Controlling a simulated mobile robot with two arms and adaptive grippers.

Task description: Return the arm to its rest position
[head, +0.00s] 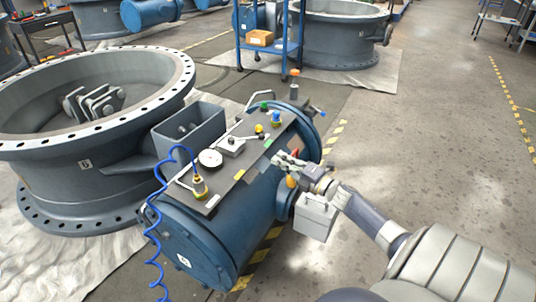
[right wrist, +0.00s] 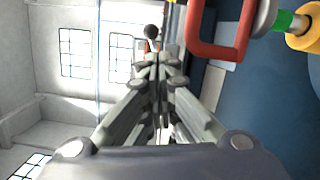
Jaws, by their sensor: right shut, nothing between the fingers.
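My right arm comes in from the lower right in the head view. Its gripper (head: 282,158) is shut and empty beside the right edge of the top panel (head: 238,160) on the blue cylindrical actuator (head: 228,232). In the right wrist view the closed fingers (right wrist: 157,62) point away from the camera, with nothing between them. A red handle (right wrist: 222,50) is close to their right in that view, and a small black ball (right wrist: 152,32) shows beyond the tips. I cannot tell whether the fingers touch anything. My left gripper is out of view.
A large grey flanged valve (head: 90,100) stands left of the actuator. A gauge (head: 210,158), a coiled blue hose (head: 160,230) and fittings crowd the panel. A blue shelf cart (head: 268,48) stands behind. The floor (head: 430,120) at right is open.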

